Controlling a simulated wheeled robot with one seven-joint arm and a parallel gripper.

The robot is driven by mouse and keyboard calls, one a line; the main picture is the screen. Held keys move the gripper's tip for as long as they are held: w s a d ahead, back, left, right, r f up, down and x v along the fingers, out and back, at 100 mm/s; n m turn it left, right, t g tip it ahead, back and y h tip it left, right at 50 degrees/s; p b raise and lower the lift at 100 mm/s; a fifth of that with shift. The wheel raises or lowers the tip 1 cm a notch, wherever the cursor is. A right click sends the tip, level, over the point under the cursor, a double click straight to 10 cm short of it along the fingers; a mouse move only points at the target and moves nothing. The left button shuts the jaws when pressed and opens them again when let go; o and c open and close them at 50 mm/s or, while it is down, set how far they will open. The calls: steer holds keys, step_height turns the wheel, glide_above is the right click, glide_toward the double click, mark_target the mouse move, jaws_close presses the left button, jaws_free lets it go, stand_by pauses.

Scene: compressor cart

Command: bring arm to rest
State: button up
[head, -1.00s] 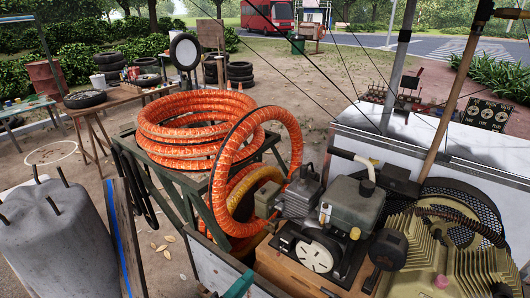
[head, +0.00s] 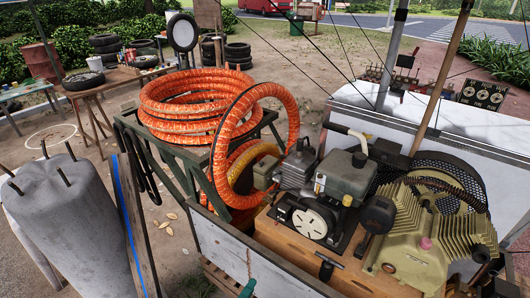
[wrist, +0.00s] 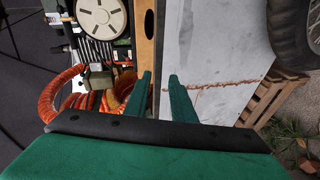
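My gripper shows in the wrist view (wrist: 161,78) as two green fingers pointing away from the camera. They are apart, with nothing held between them. Beyond the gap are the wooden rail (wrist: 149,30) and white side panel (wrist: 215,50) of the compressor cart. I cannot tell whether the fingers touch the panel. In the head view only a small green part of my gripper (head: 247,288) shows at the bottom edge, by the cart's near side. The compressor engine (head: 345,178) stands on the cart's wooden deck (head: 290,245).
A coiled orange hose (head: 180,105) rests on a green metal frame (head: 195,165) left of the engine. A wheel (wrist: 292,30) and wooden crate (wrist: 265,98) are at right in the wrist view.

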steer(key=s+d+f+m+g+y, duration=0.1)
steer(key=s+f+m+y, duration=0.15)
steer(key=s, duration=0.65)
steer(key=s+f+m+y, duration=0.1)
steer(key=s+f+y, duration=0.25)
steer(key=s, duration=0.65)
steer(key=s+d+r+m+t, duration=0.2)
steer(key=s+d+r+m, duration=0.2)
steer(key=s+r, duration=0.9)
step_height(320, 180, up, 3)
steer(key=m, duration=0.3)
steer(key=shift+s+d+m+t+y, duration=0.2)
steer(key=shift+s+m+t+y, duration=0.1)
steer(key=shift+m+y, duration=0.1)
steer(key=shift+s, duration=0.1)
